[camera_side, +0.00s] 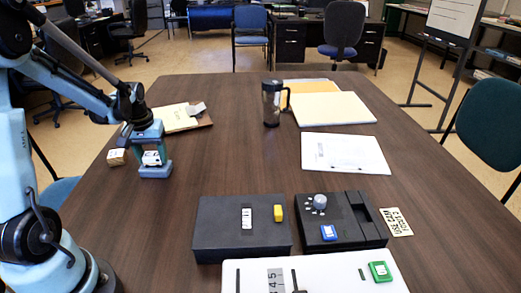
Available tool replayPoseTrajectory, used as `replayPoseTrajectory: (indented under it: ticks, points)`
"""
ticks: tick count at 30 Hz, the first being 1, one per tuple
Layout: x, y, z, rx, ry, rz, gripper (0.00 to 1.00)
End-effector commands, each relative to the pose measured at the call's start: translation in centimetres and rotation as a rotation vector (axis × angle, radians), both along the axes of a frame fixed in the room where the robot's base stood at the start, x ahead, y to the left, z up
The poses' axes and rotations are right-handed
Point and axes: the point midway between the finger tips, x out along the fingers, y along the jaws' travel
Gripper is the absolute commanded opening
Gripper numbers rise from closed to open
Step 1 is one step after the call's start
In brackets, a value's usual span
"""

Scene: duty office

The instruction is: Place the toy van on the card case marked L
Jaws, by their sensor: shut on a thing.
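My gripper (153,160) is at the left side of the brown table, pointing down, with its jaws shut on a small white toy van (151,158). The jaws hide part of the van, and I cannot tell whether it touches the table.
A small tan block (117,157) sits just left of my gripper. The black box (215,240) and black device (368,232) stand side by side. A dark mug (271,104), papers (345,153) and folders lie farther back. The table's middle is clear.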

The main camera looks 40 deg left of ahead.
Motion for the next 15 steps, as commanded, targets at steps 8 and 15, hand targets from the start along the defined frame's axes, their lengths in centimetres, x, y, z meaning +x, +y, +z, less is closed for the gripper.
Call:
replayPoseTrajectory:
  ticks: [8,15]
  points:
    - [0.02,0.0,-0.28,0.0,0.0,0.0,0.65]
    - [0.02,0.0,-0.26,0.0,0.0,0.0,0.84]
